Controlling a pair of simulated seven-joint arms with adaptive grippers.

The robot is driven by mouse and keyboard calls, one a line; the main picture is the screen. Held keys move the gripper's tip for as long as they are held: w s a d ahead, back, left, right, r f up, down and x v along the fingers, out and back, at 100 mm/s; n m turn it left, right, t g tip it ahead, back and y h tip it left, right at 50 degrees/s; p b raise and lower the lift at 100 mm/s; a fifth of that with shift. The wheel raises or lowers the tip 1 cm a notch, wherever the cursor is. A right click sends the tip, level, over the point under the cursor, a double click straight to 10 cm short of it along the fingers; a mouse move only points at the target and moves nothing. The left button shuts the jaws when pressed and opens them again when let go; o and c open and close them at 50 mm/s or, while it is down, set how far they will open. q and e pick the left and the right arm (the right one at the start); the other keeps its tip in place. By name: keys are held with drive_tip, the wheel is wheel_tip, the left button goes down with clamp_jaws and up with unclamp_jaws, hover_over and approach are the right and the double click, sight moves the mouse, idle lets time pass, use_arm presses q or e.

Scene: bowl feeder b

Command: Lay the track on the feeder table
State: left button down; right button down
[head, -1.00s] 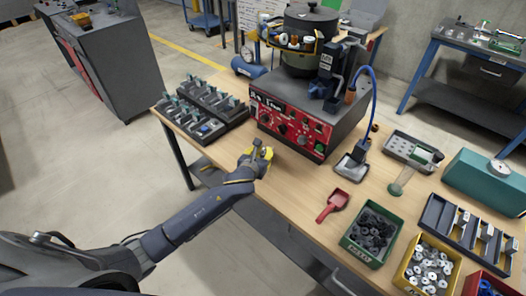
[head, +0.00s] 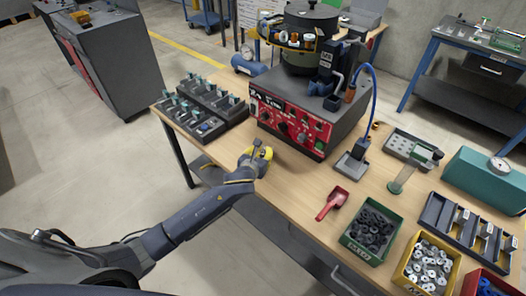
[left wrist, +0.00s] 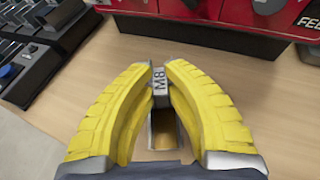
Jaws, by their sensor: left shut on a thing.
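My left gripper (left wrist: 160,100) has yellow fingers, shut on a small grey channel-like piece marked M8, which I take as the track (left wrist: 161,90). In the left wrist view the label faces up between the fingertips, and a hollow slot shows just below it. In the head view the gripper (head: 262,155) is over the front edge of the wooden feeder table (head: 300,178), in front of the red panel. The grey track top sticks up from the fingers. I cannot tell whether the track touches the table. My right gripper is not in view.
The bowl feeder (head: 300,110) stands behind the gripper. A dark rack with teal handles (head: 205,105) is on its left. A red scoop (head: 333,203), a green bin (head: 370,262) and a yellow bin (head: 408,283) lie to the right. Bare wood shows between gripper and scoop.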

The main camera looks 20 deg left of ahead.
use_arm(q)
drive_tip(key=c, duration=1.4)
unclamp_jaws()
drive_tip(key=shift+f, duration=0.1)
drive_tip(key=shift+o, duration=0.2)
drive_tip(key=v, duration=1.2)
drive_tip(key=s+a+f+n+g+y, duration=0.2)
drive_tip(key=s+a+f+n, duration=0.15)
drive_tip(key=s+n, duration=0.55)
drive_tip(key=s+a+f+n+g+y, duration=0.1)
drive_tip(key=s+a+f+n+g, duration=0.1)
drive_tip(key=s+a+n, duration=0.55)
drive_tip(key=s+a+f+n+g+y, duration=0.1)
drive_tip(key=s+f+n+g+y, duration=0.1)
drive_tip(key=s+n, duration=0.9)
drive_tip(key=d+f+n+g+h, duration=0.1)
drive_tip(key=d+f+g+h, duration=0.15)
drive_tip(key=f, duration=1.35)
drive_tip(key=d+f+n+g+h, duration=0.1)
drive_tip(key=d+f, duration=0.2)
drive_tip(key=f, duration=1.3)
drive_tip(key=s+f+n+g+h, duration=0.1)
drive_tip(key=s+f+n+g, duration=0.1)
drive_tip(key=s+f, duration=1.8)
drive_tip(key=shift+s+d+n+g, duration=0.15)
drive_tip(key=shift+s+n+g, duration=0.2)
drive_tip(key=shift+s+n, duration=0.3)
